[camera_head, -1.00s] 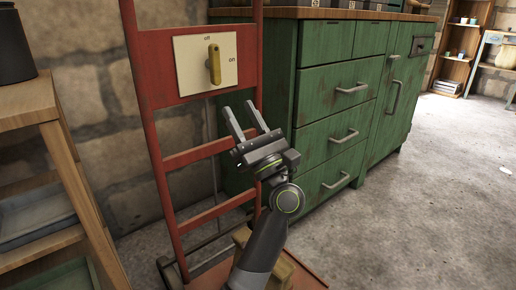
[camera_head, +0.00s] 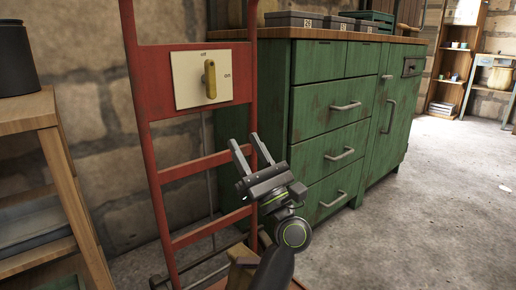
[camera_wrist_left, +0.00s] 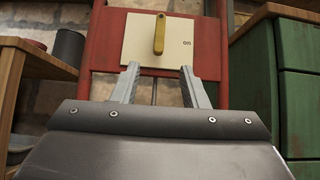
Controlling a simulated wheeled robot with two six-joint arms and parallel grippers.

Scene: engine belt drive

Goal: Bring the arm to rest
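My left gripper (camera_head: 248,153) is open and empty, its two grey fingers apart and pointing up. It stands in front of the red hand-truck frame (camera_head: 152,163), below and to the right of the switch panel. The cream switch panel (camera_head: 190,88) is fixed to the frame, and its yellow lever (camera_head: 210,79) stands upright, near the "off" label. In the left wrist view the lever (camera_wrist_left: 160,34) shows ahead, beyond and between the open fingers (camera_wrist_left: 160,84), with a gap to them. My right gripper is not in view.
A green cabinet (camera_head: 329,116) with drawers stands close on the right of the gripper. A wooden shelf (camera_head: 52,139) with a dark pot (camera_head: 14,60) stands on the left. Stone wall lies behind.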

